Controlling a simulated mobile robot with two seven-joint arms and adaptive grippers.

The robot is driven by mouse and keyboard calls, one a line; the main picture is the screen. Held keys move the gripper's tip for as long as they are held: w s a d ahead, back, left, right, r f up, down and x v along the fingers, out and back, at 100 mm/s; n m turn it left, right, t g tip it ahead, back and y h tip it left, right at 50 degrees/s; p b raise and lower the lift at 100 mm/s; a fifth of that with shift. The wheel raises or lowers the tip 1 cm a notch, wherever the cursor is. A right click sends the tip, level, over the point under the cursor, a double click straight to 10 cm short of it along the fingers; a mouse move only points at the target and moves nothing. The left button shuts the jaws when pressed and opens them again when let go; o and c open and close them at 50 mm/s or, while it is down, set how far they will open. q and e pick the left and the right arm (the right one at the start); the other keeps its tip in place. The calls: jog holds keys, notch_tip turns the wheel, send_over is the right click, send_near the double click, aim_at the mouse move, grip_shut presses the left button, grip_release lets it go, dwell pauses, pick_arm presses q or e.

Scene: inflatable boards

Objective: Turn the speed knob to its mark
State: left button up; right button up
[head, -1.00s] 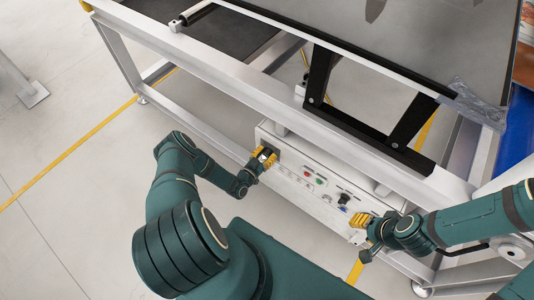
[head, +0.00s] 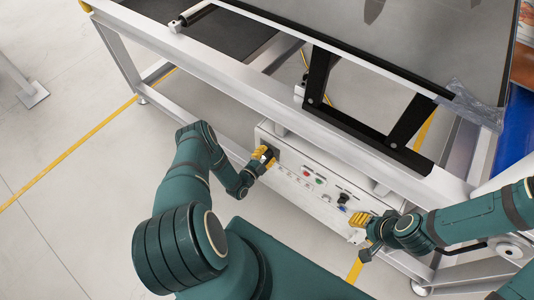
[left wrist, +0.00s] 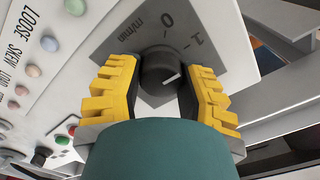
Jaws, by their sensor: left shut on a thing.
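The speed knob (left wrist: 162,70) is a dark round knob with a white pointer line, on a grey dial plate (left wrist: 125,35) marked "0", "1" and "m/min". In the left wrist view the pointer line slants toward the right finger. My left gripper (left wrist: 160,88) has its yellow fingers on either side of the knob and is shut on it. In the head view my left gripper (head: 264,158) is at the left end of the white control box (head: 300,190) and hides the knob. My right gripper (head: 362,222) is by the box's right end; its finger gap is unclear.
A red button (head: 319,181) and a black switch (head: 344,198) sit on the box front. Coloured lamps (left wrist: 50,43) line the panel beside the dial. The white machine frame (head: 200,62) rises above the box. Open floor (head: 60,130) lies to the left.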

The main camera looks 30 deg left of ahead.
pick_arm(q)
jog(key=m, duration=0.4)
jog(key=shift+w+d+m+p, duration=0.1)
jog(key=shift+w+m+p, duration=0.05)
jog(key=shift+m+p, duration=0.2)
jog(key=m, duration=0.4)
jog(key=shift+m+p, duration=0.25)
jog(key=shift+p, duration=0.05)
jog(key=m, duration=0.3)
jog(key=shift+f+m, duration=0.1)
jog(key=shift+m, duration=2.4)
jog(key=shift+f, duration=0.1)
jog(key=o, duration=1.2)
jog(key=shift+o, duration=0.2)
jog(key=shift+f, duration=0.1)
